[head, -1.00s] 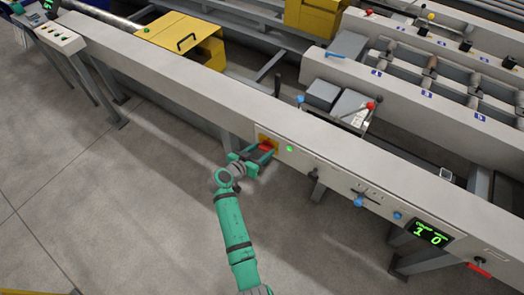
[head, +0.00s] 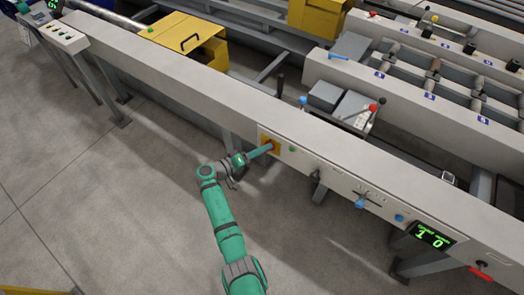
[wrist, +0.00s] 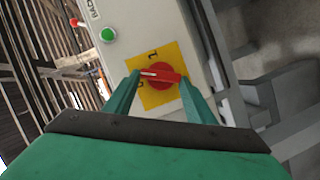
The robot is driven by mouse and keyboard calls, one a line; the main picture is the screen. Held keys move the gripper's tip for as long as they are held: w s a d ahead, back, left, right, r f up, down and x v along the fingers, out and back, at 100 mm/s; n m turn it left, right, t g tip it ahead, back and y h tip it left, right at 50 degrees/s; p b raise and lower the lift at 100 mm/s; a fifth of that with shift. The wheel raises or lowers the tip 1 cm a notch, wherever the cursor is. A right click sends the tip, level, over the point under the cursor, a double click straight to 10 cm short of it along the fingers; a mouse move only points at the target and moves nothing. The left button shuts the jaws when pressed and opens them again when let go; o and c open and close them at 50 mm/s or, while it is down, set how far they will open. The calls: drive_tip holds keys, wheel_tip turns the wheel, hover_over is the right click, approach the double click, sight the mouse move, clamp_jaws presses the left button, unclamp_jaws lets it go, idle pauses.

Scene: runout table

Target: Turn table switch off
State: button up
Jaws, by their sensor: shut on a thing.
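The table switch is a red rotary handle (wrist: 160,76) on a yellow square plate (wrist: 152,100), on the front of the long grey table beam (head: 215,100). In the wrist view its white mark points left, toward a figure partly hidden by the left finger, and away from the "1" at the top. My gripper (wrist: 158,88) has its two green fingers on either side of the handle, closed on its ends. In the head view the gripper (head: 268,147) covers most of the handle, and the plate (head: 263,138) shows behind it. A green lamp (head: 291,149) beside the plate looks dull.
To the right along the panel are a black knob (head: 316,176), a blue knob (head: 360,202), a green-lettered display (head: 431,236) and a red handle (head: 481,272). Grey legs stand under the beam. The floor at left (head: 100,200) is clear.

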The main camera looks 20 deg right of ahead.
drive_tip(key=n+h, duration=0.1)
drive_tip(key=n, duration=0.1)
drive_tip(key=n+h, duration=0.1)
drive_tip(key=n, duration=0.1)
drive_tip(key=shift+w+a+f+n, duration=0.1)
drive_tip(key=shift+w+f+n, duration=0.05)
drive_tip(key=shift+f+n, duration=0.25)
idle(0.4)
drive_tip(key=o, duration=1)
drive_tip(key=shift+o, duration=0.2)
drive_tip(key=shift+a, duration=0.1)
drive_tip(key=v, duration=1)
drive_tip(key=shift+a+f, duration=0.2)
drive_tip(key=shift+a, duration=0.15)
